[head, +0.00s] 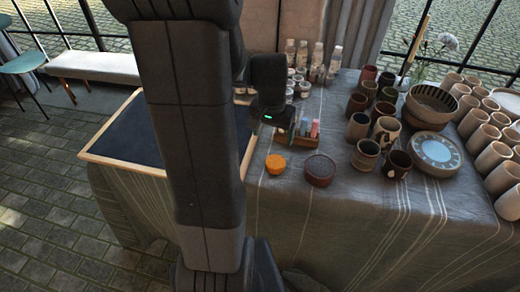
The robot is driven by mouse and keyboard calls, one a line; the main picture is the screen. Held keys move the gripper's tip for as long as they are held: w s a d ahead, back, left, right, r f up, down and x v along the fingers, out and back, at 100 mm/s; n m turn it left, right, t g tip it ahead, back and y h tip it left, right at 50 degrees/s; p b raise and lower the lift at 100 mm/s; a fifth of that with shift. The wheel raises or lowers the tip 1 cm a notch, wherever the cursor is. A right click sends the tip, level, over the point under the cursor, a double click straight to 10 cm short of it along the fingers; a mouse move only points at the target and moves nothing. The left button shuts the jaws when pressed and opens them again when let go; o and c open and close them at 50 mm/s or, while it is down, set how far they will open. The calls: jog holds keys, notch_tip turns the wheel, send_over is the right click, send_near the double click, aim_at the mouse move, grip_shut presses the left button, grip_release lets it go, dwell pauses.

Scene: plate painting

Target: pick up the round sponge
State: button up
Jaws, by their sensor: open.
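The round sponge (275,164) is a small orange disc. It lies on the grey cloth of the table (300,218) near its front left part. My gripper (272,136) points down above and just behind the sponge in the picture, apart from it. It is open with nothing seen between its fingers. My own arm covers much of the left middle of the view.
A round dark brown dish (320,169) sits close to the sponge's right. A wooden box of coloured pieces (308,130) stands behind. Several cups (366,153), a patterned plate (435,152) and a bowl (432,105) fill the right. The front cloth is clear.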

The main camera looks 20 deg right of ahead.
send_over(275, 161)
jog(key=f, duration=0.8)
jog(key=shift+a, duration=0.4)
jog(key=f, duration=0.2)
jog(key=d+f, duration=0.1)
jog(key=f, duration=0.1)
jog(key=shift+f+b, duration=0.15)
jog(key=shift+b, duration=0.15)
jog(key=shift+f, duration=0.5)
jog(key=c, duration=1.1)
jog(key=shift+c, duration=0.2)
